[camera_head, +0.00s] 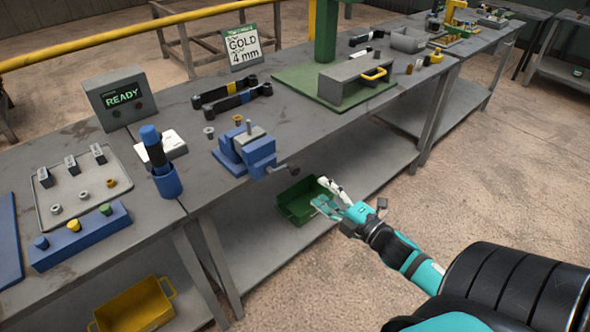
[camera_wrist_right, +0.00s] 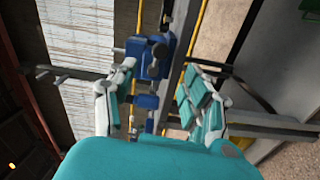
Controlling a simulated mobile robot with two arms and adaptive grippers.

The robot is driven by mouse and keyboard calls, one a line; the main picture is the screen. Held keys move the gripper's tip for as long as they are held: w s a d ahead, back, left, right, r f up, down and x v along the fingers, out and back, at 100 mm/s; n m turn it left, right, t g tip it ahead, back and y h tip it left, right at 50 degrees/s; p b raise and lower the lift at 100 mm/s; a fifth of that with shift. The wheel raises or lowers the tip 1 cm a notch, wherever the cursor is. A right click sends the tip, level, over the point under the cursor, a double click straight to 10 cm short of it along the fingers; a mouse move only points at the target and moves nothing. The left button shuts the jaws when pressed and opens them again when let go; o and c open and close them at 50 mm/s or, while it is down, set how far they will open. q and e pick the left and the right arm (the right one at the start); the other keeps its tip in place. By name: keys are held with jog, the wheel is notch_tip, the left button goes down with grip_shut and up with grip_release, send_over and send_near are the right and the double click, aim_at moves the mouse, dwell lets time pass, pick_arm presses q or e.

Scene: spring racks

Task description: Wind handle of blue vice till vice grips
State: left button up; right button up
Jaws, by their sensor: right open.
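The blue vice (camera_head: 246,151) is mounted at the front edge of the grey workbench. Its handle (camera_head: 283,168), a grey bar with a dark knob, sticks out past the edge toward my side. A small brassy piece (camera_head: 248,127) stands at the vice's jaws; I cannot tell whether it is gripped. My right gripper (camera_head: 321,192) is open and empty, in front of the bench, to the right of and below the handle, apart from it. In the right wrist view the vice (camera_wrist_right: 146,70) shows beyond and between the spread fingers (camera_wrist_right: 157,78). My left gripper is not in view.
Left of the vice are a blue cup (camera_head: 167,182) with a blue-topped tool and a grey tray (camera_head: 52,205) of small parts. A green crate (camera_head: 296,214) sits on the lower shelf near my right gripper.

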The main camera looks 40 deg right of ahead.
aim_at(297, 173)
jog(key=w, duration=0.7)
jog(key=w+a+p, duration=0.1)
jog(key=w, duration=0.3)
jog(key=shift+w, duration=0.15)
jog(key=shift+f, duration=0.1)
grip_shut()
